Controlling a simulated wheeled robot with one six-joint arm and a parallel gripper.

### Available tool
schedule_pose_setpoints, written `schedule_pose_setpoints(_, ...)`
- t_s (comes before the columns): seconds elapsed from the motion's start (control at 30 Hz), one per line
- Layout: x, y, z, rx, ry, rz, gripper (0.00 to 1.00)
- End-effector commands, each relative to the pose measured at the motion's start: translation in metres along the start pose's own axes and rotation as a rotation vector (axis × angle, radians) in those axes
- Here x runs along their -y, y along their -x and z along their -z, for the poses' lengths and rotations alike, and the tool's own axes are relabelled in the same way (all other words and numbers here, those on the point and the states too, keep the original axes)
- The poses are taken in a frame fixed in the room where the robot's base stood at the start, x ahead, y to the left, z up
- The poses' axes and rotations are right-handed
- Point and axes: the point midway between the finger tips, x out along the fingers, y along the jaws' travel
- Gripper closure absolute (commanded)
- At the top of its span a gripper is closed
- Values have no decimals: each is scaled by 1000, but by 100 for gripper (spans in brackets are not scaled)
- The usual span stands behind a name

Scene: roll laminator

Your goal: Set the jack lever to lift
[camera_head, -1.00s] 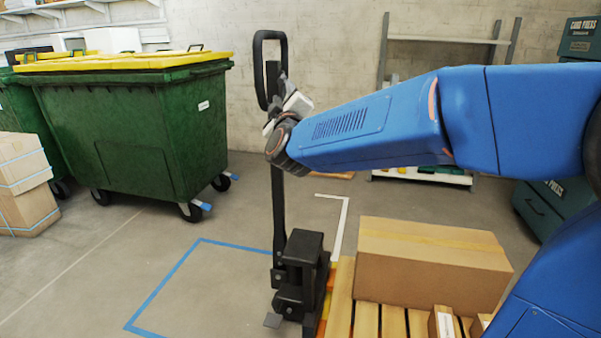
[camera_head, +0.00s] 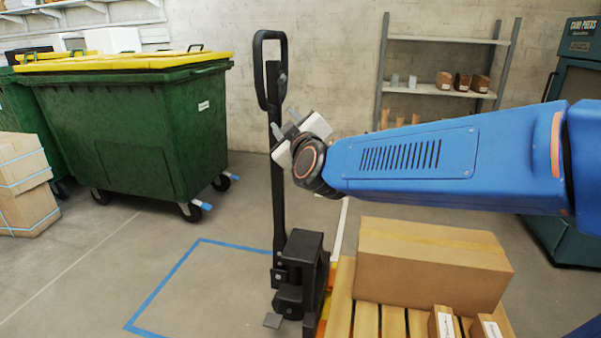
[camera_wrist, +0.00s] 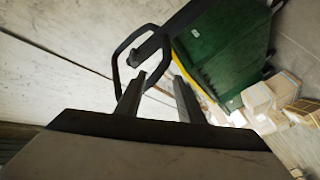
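The black pallet jack stands upright, with its tall handle shaft (camera_head: 278,190) topped by a loop grip (camera_head: 259,70). A dark block sits where loop and shaft meet; I cannot make out the small jack lever or its setting there. In the wrist view the loop (camera_wrist: 118,62) lies ahead of the fingers, with a short dark bar (camera_wrist: 150,48) inside it that may be the lever. My gripper (camera_head: 285,125) is beside the shaft, below the loop. In the wrist view its two fingers (camera_wrist: 160,85) are apart with nothing between them.
A cardboard box (camera_head: 430,265) lies on a wooden pallet (camera_head: 340,300) right of the jack. A green bin (camera_head: 140,130) with yellow lid stands at left. A shelf (camera_head: 440,92) and a teal press (camera_head: 575,75) are behind. Floor in the blue marking is clear.

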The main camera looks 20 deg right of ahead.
Motion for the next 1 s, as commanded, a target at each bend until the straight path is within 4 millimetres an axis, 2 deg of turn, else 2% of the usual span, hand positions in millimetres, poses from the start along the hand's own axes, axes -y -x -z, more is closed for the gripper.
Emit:
schedule_pose_setpoints(0.7, 44, 74, -59, 186, -246, 335, 65)
schedule_pose_setpoints(1.0, 53, 92, -75, 250, -288, 386, 65)
